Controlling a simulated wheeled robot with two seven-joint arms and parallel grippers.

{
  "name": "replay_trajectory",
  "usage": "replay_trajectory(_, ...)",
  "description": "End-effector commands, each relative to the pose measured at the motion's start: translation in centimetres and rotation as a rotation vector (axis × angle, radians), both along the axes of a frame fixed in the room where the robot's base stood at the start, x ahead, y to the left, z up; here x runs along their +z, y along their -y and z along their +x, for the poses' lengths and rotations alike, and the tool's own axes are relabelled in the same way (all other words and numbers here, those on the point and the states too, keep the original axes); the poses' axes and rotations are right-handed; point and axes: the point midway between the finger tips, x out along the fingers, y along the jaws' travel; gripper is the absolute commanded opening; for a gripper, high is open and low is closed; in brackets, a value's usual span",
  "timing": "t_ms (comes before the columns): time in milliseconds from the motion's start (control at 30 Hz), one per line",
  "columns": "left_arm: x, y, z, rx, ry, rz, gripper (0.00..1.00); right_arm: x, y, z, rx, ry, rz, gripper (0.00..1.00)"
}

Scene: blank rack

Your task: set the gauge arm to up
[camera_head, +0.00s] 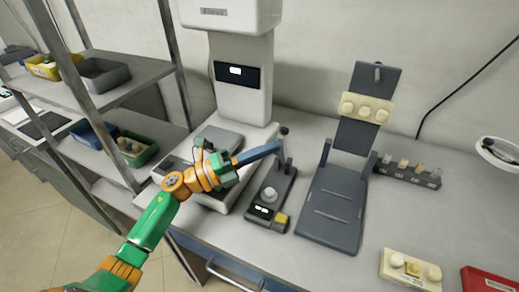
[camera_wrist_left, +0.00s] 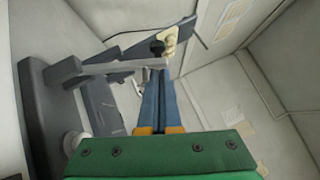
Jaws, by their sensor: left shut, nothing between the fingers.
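The gauge (camera_head: 262,208) is a dark grey base on the bench with a white round button, a small display and a yellow key. Its arm (camera_wrist_left: 120,67), a grey bar with a black knob at the end, stands up from the back of the base; its exact angle is hard to tell. The knob (camera_head: 284,130) also shows in the head view. My left gripper (camera_head: 277,147) is shut and empty, its blue fingers beside the arm near the knob. In the left wrist view the fingertips (camera_wrist_left: 157,72) meet the bar just below the knob; contact is unclear. My right gripper is not in view.
A tall white machine (camera_head: 241,100) stands behind and left of the gauge. A dark tilted stand (camera_head: 335,205) with a cream block (camera_head: 366,107) is close on the right. A cream block (camera_head: 411,269) and red box (camera_head: 488,281) lie front right. Shelves (camera_head: 120,80) are left.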

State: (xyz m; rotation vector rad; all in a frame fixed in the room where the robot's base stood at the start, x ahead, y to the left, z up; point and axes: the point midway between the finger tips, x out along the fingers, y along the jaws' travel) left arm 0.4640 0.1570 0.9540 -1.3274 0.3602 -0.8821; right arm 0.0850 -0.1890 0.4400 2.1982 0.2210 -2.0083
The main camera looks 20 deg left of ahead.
Motion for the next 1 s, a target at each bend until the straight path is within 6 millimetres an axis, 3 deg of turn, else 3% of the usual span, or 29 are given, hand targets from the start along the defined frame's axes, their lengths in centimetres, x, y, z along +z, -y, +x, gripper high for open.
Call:
replay_trajectory(167,0.0,0.0,0.0,0.0,-0.001,0.0,0.0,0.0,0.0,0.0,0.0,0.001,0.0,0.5)
replay_trajectory(300,1.4,0.0,0.6,-0.001,-0.063,0.005,0.0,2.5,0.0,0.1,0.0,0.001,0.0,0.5)
replay_trajectory(433,1.5,0.0,1.3,0.0,-0.131,0.006,0.0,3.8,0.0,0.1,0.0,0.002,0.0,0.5)
replay_trajectory(1000,0.3,-0.4,1.4,-0.002,-0.148,0.006,0.0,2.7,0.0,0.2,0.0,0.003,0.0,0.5)
